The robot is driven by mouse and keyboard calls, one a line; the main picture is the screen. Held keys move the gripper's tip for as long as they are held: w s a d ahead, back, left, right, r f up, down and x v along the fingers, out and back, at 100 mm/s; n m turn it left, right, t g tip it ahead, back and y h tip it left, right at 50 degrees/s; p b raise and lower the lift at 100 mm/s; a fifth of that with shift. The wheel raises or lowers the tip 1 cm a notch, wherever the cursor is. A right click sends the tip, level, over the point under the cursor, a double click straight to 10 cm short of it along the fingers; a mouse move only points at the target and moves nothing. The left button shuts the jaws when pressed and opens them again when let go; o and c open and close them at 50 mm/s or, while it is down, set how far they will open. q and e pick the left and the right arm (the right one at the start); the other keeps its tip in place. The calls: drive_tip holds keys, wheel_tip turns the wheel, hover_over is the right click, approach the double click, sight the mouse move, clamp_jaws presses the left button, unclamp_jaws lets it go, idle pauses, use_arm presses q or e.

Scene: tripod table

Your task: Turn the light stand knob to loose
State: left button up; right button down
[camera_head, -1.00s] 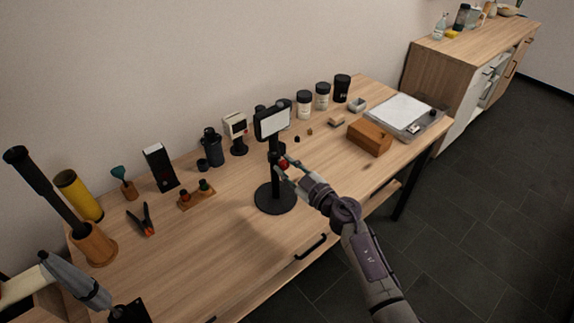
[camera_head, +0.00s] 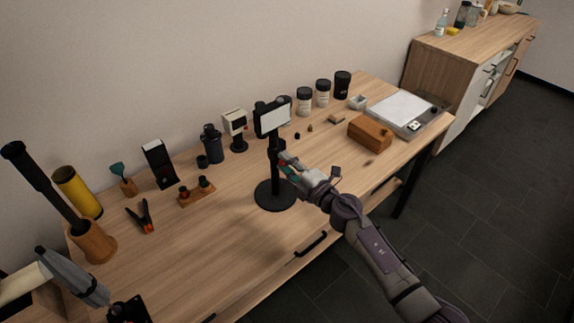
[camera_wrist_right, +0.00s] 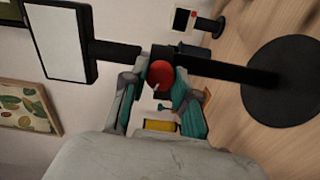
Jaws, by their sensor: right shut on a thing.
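The light stand (camera_head: 274,177) is a black post on a round black base, upright on the wooden table, with a white light panel (camera_head: 275,118) at its top. Its red knob (camera_wrist_right: 160,75) shows in the right wrist view on the side of the post. My right gripper (camera_head: 283,165) reaches the post from the right, below the panel. In the wrist view my right gripper (camera_wrist_right: 156,88) has its teal-padded fingers on either side of the knob, shut on it. In the head view the fingers mostly hide the knob. My left gripper is not clearly seen.
The table (camera_head: 225,245) is clear in front of the stand. Behind stand a small white-headed device (camera_head: 235,123), a dark canister (camera_head: 212,143) and several jars (camera_head: 304,101). A wooden box (camera_head: 369,133) lies to the right, pliers (camera_head: 144,216) to the left.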

drive_tip(key=shift+f+n+b, duration=0.1)
drive_tip(key=shift+n+b, duration=0.75)
drive_tip(key=shift+n, duration=2.85)
drive_tip(key=c, duration=0.9)
unclamp_jaws()
drive_tip(key=shift+o, duration=0.2)
drive_tip(key=v, duration=1.2)
